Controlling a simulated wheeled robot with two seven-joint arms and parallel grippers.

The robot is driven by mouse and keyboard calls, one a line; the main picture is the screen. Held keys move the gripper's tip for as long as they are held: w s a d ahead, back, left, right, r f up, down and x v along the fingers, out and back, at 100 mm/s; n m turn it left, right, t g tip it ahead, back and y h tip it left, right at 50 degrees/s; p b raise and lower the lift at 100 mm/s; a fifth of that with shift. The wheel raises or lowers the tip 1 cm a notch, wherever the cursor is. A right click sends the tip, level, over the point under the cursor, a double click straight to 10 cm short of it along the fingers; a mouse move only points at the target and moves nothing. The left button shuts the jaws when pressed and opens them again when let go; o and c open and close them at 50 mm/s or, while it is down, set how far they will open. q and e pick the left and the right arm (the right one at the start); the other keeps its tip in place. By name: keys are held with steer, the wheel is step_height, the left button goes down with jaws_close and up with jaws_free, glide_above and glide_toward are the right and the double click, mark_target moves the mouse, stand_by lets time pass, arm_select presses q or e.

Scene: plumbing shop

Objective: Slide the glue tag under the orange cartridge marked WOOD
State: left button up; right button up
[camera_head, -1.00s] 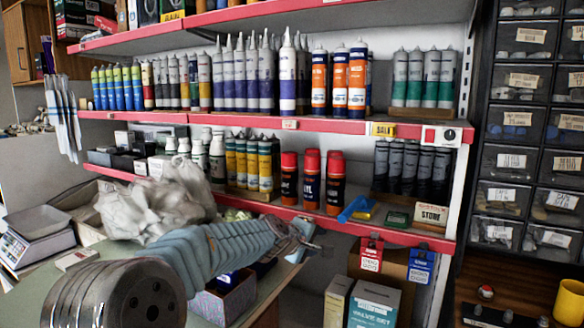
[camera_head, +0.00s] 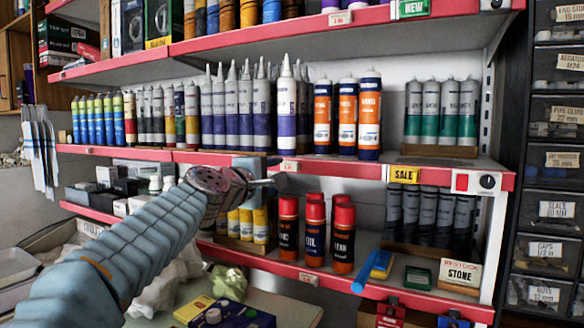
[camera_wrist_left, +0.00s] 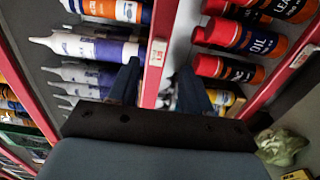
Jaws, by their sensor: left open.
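Three orange-banded cartridges (camera_head: 347,115) stand on the middle shelf in the head view; their small print is too blurred to tell which reads WOOD. A small white tag (camera_head: 289,166) sits on that shelf's red front rail, below the white-and-purple tubes and left of the orange cartridges. It also shows in the left wrist view (camera_wrist_left: 158,53). My left gripper (camera_head: 270,174) is just left of the tag, at the rail. In the left wrist view its two fingers (camera_wrist_left: 157,82) are apart, with the rail running between them and the tag beyond their tips, not gripped. My right gripper is not in view.
A yellow SALE tag (camera_head: 404,175) and a red-and-white switch box (camera_head: 476,182) sit farther right on the rail. Red-capped cans (camera_head: 314,228) stand on the shelf below. The rail between the white tag and the SALE tag looks clear.

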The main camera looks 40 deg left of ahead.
mark_target(296, 168)
arm_select(q)
steer(key=p+x, duration=0.1)
steer(key=x, duration=0.8)
steer(key=shift+w+a+p, duration=0.1)
steer(key=shift+w+p, duration=0.15)
steer(key=shift+p, duration=0.15)
steer(key=shift+f, duration=0.1)
jaws_close()
